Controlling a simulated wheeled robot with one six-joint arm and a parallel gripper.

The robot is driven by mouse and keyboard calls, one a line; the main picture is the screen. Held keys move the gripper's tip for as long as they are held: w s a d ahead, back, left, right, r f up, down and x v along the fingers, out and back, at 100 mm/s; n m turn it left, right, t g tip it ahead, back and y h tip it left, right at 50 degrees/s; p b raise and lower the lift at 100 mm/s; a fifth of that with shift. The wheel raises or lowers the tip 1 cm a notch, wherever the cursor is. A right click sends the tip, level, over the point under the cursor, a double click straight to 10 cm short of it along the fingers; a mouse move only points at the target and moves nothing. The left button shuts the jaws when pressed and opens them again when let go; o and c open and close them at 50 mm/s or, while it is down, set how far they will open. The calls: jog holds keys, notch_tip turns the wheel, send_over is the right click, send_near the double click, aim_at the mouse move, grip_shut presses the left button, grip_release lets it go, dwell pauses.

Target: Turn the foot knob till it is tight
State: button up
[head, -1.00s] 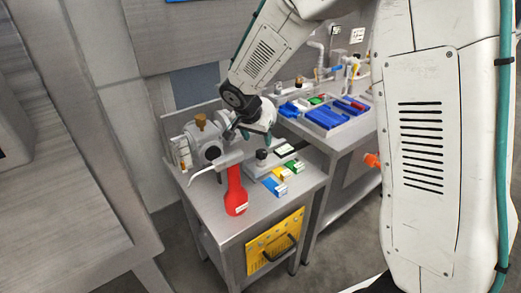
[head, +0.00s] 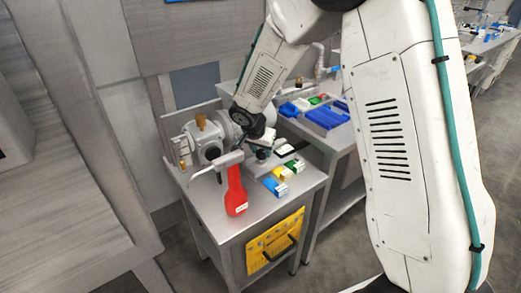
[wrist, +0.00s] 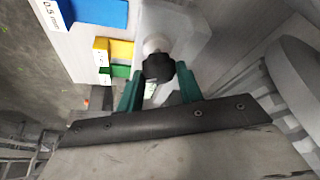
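The foot knob (wrist: 158,68) is a black lobed knob on a pale stem, on a grey block (wrist: 178,30) in the wrist view. My gripper (wrist: 158,80) has its two green fingers apart, one to each side of the knob. In the head view my gripper (head: 262,141) is low over the steel cart, right of the grey machine (head: 208,142). There the knob is small and partly hidden by the gripper.
Blue (head: 276,187), yellow (head: 279,173) and green (head: 292,167) blocks lie on the cart (head: 212,205) near the grey block. A bench with blue trays (head: 322,117) stands behind.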

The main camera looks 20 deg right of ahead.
jog(key=shift+n, duration=0.3)
jog(key=n+y, duration=0.1)
jog(key=n, duration=0.2)
jog(key=n+t+y, duration=0.1)
jog(key=n, duration=0.2)
jog(key=shift+s+d, duration=0.1)
jog(key=shift+d, duration=0.05)
jog(key=n+y, duration=0.1)
jog(key=n, duration=0.2)
jog(key=n+y, duration=0.2)
jog(key=n, duration=0.2)
jog(key=shift+d, duration=0.2)
jog(key=n+y, duration=0.1)
jog(key=n, duration=0.2)
jog(key=n+g, duration=0.1)
jog(key=n, duration=0.2)
jog(key=shift+d+n+g+y, duration=0.15)
jog(key=shift+n+g+y, duration=0.15)
jog(key=shift+y, duration=0.1)
jog(key=n+g, duration=0.1)
jog(key=n, duration=0.3)
jog(key=n+g, duration=0.1)
jog(key=n, duration=0.1)
jog(key=shift+w+g+y, duration=0.25)
jog(key=shift+g+y, duration=0.05)
jog(key=shift+n, duration=0.3)
jog(key=o, duration=1)
